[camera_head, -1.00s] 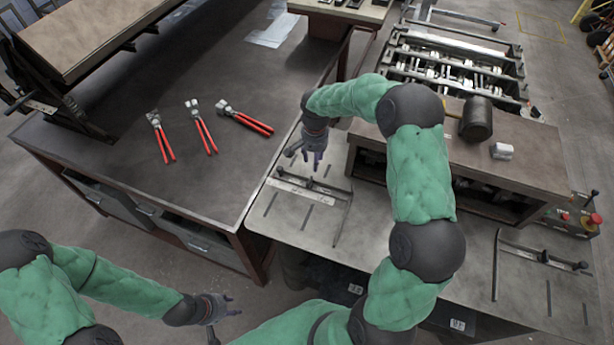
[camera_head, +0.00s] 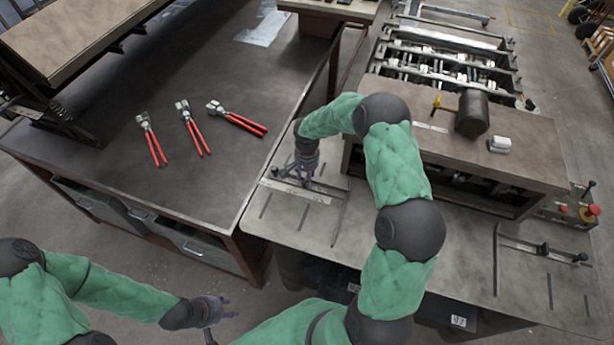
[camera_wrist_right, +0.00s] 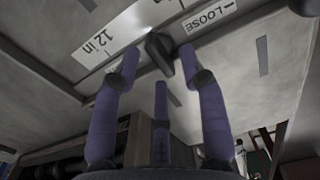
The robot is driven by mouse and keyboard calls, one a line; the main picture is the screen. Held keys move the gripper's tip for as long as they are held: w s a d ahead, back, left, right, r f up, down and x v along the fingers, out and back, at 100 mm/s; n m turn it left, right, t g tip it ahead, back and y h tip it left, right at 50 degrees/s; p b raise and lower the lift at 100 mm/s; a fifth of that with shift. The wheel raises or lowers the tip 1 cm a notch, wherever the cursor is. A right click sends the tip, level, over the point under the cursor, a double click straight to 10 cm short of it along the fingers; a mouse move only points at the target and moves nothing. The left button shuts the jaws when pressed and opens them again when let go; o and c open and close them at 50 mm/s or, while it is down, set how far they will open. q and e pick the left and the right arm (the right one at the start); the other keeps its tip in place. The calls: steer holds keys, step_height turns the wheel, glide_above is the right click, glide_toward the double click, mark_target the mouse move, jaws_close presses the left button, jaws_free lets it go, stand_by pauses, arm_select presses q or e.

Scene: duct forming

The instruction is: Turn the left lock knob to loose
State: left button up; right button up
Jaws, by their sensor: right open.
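The left lock knob (camera_wrist_right: 161,52) is a dark, elongated knob on a pale labelled bar. In the right wrist view it sits between the fingertips of my right gripper (camera_wrist_right: 160,62), which is open around it; contact cannot be told. The "LOOSE" label (camera_wrist_right: 208,17) is right of the knob, and a "12 in" marking (camera_wrist_right: 103,40) is left of it. In the head view my right gripper (camera_head: 306,178) points down over the left guide bar (camera_head: 318,195) and hides the knob. My left gripper (camera_head: 222,307) is open and empty, away from the table.
A second guide bar (camera_head: 520,245) lies on the right of the machine plate. A raised wooden-topped housing (camera_head: 530,150) with a black mallet (camera_head: 472,112) stands behind the right arm. Red-handled pliers (camera_head: 192,128) lie on the dark table (camera_head: 190,190).

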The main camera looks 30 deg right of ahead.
steer(key=shift+f, duration=0.3)
jaws_close()
